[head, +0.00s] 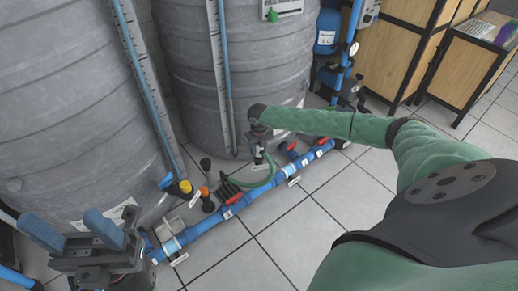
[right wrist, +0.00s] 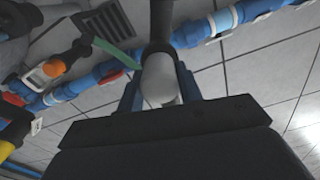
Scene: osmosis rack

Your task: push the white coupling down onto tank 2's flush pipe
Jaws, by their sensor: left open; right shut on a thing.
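In the right wrist view, a pale, rounded coupling (right wrist: 160,78) sits between the blue fingers of my right gripper (right wrist: 159,92), which is shut on it. A dark pipe (right wrist: 161,28) lines up with the coupling at its far end; I cannot tell how far the two overlap. A green hose (right wrist: 121,52) runs beside them. In the head view, my right gripper (head: 258,138) is small, low in front of the right-hand grey tank (head: 182,70), and the coupling is hard to make out. My left gripper (head: 72,236) is open and empty at the lower left.
A blue pipe run (head: 245,197) with red, orange and yellow-capped fittings lies along the floor before the tanks. The left-hand tank (head: 65,110) stands close behind my left gripper. Wooden cabinets (head: 395,50) stand at the back right. The tiled floor (head: 275,235) in front is clear.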

